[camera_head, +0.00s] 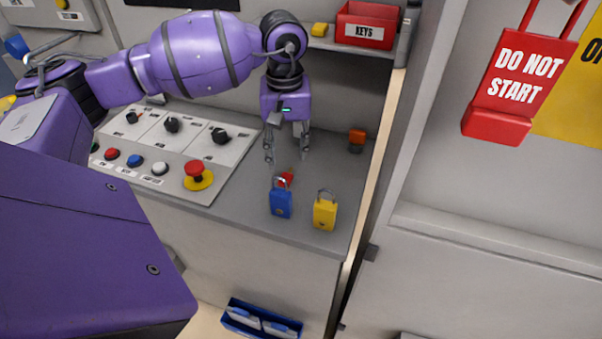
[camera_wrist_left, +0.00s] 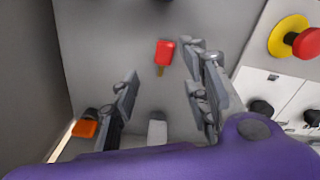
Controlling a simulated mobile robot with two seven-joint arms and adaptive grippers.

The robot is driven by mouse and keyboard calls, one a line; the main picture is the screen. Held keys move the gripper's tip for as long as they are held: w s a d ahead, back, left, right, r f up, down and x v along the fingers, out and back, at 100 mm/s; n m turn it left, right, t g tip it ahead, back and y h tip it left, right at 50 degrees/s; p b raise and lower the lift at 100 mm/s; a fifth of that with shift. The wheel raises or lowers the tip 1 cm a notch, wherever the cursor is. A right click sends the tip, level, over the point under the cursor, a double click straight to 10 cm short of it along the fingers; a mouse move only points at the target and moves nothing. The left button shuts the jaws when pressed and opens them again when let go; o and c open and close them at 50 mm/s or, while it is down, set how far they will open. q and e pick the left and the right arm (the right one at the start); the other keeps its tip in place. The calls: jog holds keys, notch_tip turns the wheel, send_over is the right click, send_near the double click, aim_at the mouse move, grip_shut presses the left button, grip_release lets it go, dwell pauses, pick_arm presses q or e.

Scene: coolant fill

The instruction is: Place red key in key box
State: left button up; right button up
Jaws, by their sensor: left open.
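The red key (camera_head: 286,180) lies on the grey worktop, partly hidden behind the blue padlock in the head view. In the left wrist view the red key (camera_wrist_left: 165,52) shows its red head and short brass-coloured shaft, between and beyond the fingers. My left gripper (camera_head: 287,156) points down above the worktop, just above the key in the head view. Its fingers (camera_wrist_left: 160,80) are spread, with nothing between them. The key box (camera_head: 366,26), red and labelled KEYS, sits on the shelf at the upper right. Its inside is hidden. My right gripper is not in view.
A blue padlock (camera_head: 281,202) and a yellow padlock (camera_head: 325,213) stand near the worktop's front edge. An orange-topped item (camera_head: 356,137) stands at the back right. A button panel (camera_head: 166,150) with a red emergency stop (camera_head: 197,173) lies left. A yellow item (camera_head: 319,30) is beside the box.

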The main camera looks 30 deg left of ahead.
aim_at(288, 177)
pick_arm(q)
jog(key=shift+s+f, duration=0.1)
jog(key=shift+f, duration=0.4)
notch_tip(288, 177, down, 5)
jog(key=shift+f+p, duration=0.2)
jog(key=shift+p, duration=0.5)
jog(key=shift+f, duration=0.55)
jog(key=c, duration=0.9)
